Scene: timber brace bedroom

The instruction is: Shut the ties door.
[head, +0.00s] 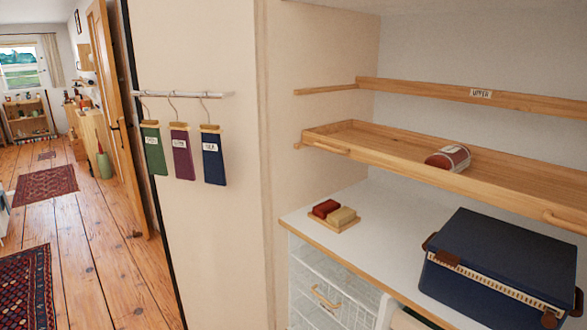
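The ties door appears to be the cream panel (195,250) left of centre in the head view. It stands swung open to the left of the shelves, with its inner face showing. A pale rail (185,94) on it carries a green tie (153,150), a purple tie (181,154) and a navy tie (213,158) on hangers, each with a small label. The door's left edge is a dark vertical line. No door handle shows on this face. Neither of my grippers is in view.
A wooden pull-out tray (340,130) holds a rolled red item (448,158). A wire basket (325,290) sits beneath. Floor with rugs (45,188) lies left.

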